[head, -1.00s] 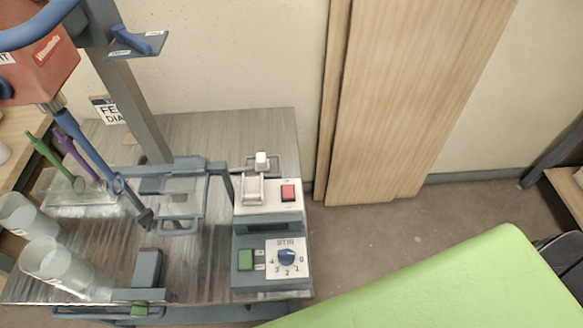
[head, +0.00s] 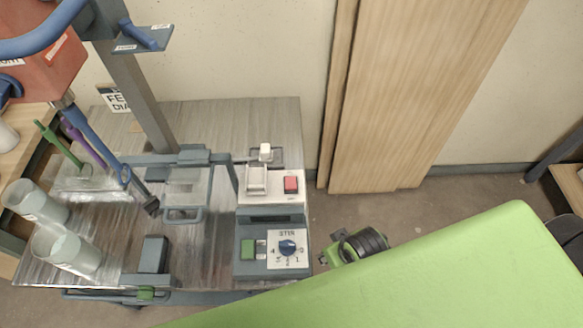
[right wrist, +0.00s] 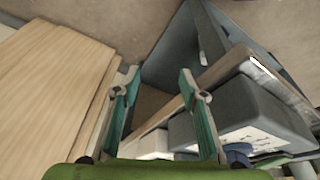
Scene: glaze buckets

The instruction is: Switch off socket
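The white socket block (head: 271,189) with a red rocker switch (head: 291,184) stands at the right side of the metal-topped table in the head view. A white plug (head: 265,151) stands at its back. My right gripper (head: 334,253) shows at the table's right side, apart from the socket and in front of it. In the right wrist view its two fingers (right wrist: 158,82) are spread with nothing between them. I cannot tell the red switch in the right wrist view. My left gripper is not in view.
Two cups (head: 65,249) and a mixer stand (head: 138,95) are at left. Wooden boards (head: 405,90) lean on the wall.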

